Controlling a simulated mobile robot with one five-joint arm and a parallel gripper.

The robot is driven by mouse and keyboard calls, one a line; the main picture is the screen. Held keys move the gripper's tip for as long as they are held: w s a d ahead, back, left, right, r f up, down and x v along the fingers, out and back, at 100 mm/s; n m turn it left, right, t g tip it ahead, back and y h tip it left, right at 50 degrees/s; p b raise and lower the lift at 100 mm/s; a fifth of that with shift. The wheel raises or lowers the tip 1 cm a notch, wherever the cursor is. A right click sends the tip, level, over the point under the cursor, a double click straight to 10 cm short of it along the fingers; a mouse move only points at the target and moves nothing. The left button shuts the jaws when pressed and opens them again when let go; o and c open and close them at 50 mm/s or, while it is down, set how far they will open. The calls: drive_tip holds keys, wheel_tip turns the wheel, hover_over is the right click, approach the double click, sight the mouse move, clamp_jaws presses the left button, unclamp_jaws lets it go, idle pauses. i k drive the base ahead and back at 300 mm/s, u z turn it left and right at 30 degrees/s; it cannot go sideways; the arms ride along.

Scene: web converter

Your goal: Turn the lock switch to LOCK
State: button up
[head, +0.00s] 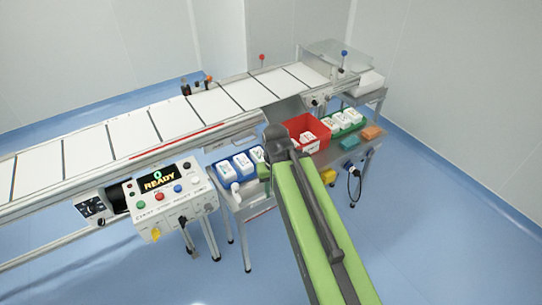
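A white control box (170,200) hangs at the front of the conveyor, left of centre, with a lit display (158,178) reading READY. My green and dark grey arm reaches up from the lower right to the parts table, right of and apart from the box. My gripper's fingers do not show.
The long conveyor (122,135) runs behind the box. Blue (225,182), red (312,124) and green (335,133) bins stand on the side table (328,157) around my arm's far end. The blue floor in front of the box is clear.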

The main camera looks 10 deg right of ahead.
sight(155, 233)
drive_tip(key=z, duration=2.2)
drive_tip(key=k, duration=2.35)
drive_tip(key=u, duration=1.25)
drive_tip(key=i, duration=1)
drive_tip(key=u, duration=0.05)
